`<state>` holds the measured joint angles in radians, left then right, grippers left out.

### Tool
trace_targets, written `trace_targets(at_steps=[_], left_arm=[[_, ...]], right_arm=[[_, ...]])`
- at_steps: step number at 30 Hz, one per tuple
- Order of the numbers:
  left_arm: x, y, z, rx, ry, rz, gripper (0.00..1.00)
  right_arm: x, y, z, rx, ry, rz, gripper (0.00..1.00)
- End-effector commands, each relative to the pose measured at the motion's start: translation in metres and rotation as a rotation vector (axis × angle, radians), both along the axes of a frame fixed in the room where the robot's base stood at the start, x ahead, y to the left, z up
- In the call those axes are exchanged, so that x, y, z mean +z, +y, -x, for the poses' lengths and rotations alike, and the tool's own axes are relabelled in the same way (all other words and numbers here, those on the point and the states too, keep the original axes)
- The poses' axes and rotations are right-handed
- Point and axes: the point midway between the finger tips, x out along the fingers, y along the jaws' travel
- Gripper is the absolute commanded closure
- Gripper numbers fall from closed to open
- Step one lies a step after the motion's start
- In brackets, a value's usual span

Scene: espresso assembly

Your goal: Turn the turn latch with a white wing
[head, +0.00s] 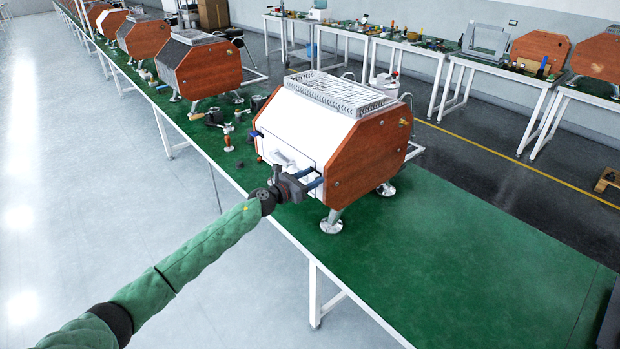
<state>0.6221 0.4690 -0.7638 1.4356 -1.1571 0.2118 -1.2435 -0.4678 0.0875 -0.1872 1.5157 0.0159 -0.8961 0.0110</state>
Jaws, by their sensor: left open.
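The espresso machine (347,148) with wooden side panels and a white front stands on the green bench. A small white raised shape (283,158) low on its front may be the white wing of the turn latch; white on white, its angle is hard to tell. My left gripper (318,178) is open, its two fingers pointing at the lower right of the front panel, just right of that shape. I cannot tell whether the fingers touch the panel, and they hide part of it. My right gripper is not in view.
Loose dark parts (213,117) and a small red-and-metal part (228,138) lie on the bench left of the machine. More machines (201,68) stand farther along. The green bench top (470,240) is clear to the right. Cluttered tables (440,47) stand behind an aisle.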

Motion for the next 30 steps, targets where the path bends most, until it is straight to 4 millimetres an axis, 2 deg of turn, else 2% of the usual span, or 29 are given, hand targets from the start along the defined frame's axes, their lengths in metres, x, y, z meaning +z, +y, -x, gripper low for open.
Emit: trace_targets(at_steps=[4, 11, 23, 30], left_arm=[[0.0, 0.0, 0.0, 0.0, 0.0, 0.0, 0.49], [0.0, 0.0, 0.0, 0.0, 0.0, 0.0, 0.94], [0.0, 0.0, 0.0, 0.0, 0.048, 0.048, 0.94], [0.0, 0.0, 0.0, 0.0, 0.167, 0.165, 0.94]], right_arm=[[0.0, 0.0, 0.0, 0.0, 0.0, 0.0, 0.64], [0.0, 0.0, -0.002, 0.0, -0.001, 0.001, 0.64], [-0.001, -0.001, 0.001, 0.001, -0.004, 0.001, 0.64], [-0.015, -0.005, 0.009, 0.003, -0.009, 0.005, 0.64]])
